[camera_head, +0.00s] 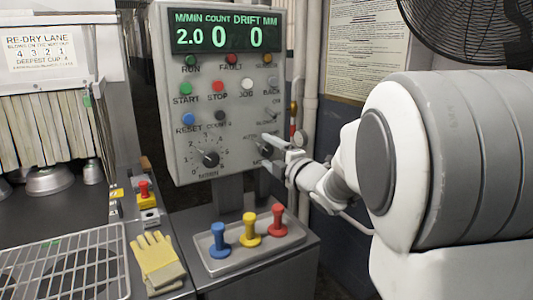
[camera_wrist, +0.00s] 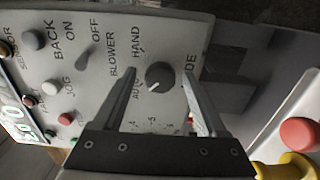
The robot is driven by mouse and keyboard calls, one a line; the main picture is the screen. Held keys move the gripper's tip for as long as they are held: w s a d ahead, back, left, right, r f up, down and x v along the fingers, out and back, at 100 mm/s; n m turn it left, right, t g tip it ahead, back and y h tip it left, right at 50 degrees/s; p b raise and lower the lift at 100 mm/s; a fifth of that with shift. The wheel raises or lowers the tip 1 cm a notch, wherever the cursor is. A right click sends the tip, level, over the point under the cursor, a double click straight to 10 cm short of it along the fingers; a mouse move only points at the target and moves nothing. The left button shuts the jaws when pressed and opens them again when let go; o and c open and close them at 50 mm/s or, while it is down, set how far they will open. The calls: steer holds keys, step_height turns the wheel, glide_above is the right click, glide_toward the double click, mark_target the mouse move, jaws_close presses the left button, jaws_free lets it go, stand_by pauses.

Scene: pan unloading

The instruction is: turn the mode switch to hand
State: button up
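The mode switch (camera_wrist: 158,74) is a dark round knob on the grey control panel, between the AUTO, HAND and MODE labels in the wrist view. Its pale mark appears to lie on the AUTO side, away from HAND. My gripper (camera_wrist: 159,79) is open, with one finger on each side of the knob and a visible gap to both. I cannot tell how far the tips are from the panel face. In the head view my gripper (camera_head: 268,145) is at the panel's lower right and mostly covers the switch.
The blower switch (camera_wrist: 84,58) and several buttons are close by on the panel. A speed dial (camera_head: 210,159) is left of my gripper. A tray (camera_head: 240,262) with blue, yellow and red pegs stands below. Yellow gloves (camera_head: 157,262) lie beside a wire rack (camera_head: 65,265).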

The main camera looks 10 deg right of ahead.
jaws_close()
stand_by(0.3)
steer(key=m, duration=0.3)
steer(key=shift+d+m+b, duration=0.1)
steer(key=shift+m+b, duration=0.2)
steer(key=shift+m, duration=0.1)
steer(key=m, duration=0.5)
steer(key=shift+m+p, duration=0.3)
steer(key=shift+p, duration=0.1)
steer(key=m+p, duration=0.1)
steer(key=m, duration=0.3)
steer(key=shift+r, duration=0.1)
steer(key=shift+m+p, duration=1)
steer(key=shift+m, duration=1.2)
